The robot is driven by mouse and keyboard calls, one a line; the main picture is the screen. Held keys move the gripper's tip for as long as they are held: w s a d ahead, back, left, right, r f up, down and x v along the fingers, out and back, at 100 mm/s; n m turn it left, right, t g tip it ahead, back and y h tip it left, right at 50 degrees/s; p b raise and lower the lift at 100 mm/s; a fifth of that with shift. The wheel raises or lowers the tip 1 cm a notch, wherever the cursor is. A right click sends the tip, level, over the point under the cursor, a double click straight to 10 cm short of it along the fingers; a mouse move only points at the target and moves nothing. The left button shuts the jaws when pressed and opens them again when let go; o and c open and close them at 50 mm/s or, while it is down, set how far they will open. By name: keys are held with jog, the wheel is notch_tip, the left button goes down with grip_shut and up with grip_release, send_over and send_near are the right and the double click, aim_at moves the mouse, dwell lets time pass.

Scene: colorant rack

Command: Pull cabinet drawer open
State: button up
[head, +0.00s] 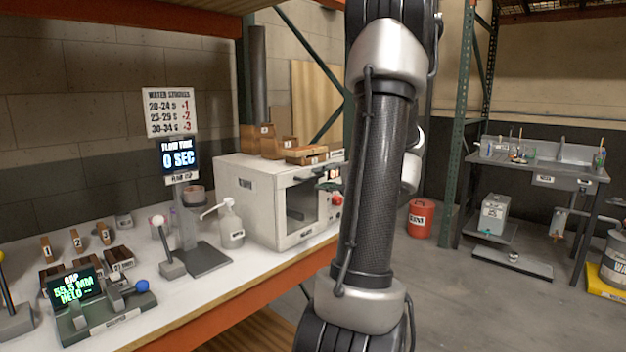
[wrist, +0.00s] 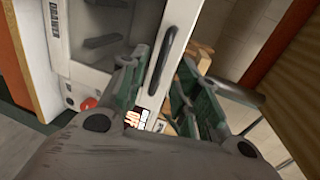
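The white cabinet (head: 262,205) stands on the bench in the head view, with a dark opening or window in its front. In the wrist view it (wrist: 82,18) fills the upper left. A dark bar handle (wrist: 163,55) runs along its white front panel, between the spread fingers of my gripper (wrist: 164,60). The fingers are open, one on each side of the handle; I cannot tell whether either touches it. In the head view my gripper is mostly hidden behind my arm, with green finger parts (head: 328,186) showing at the cabinet front.
A red button (wrist: 88,103) and a lit orange display (wrist: 134,118) lie near the left finger. Wooden blocks (head: 305,153) sit on the cabinet. Open floor lies right of the bench.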

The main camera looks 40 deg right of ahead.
aim_at(316, 178)
jog(key=x, duration=0.4)
jog(key=shift+w, duration=0.2)
grip_shut()
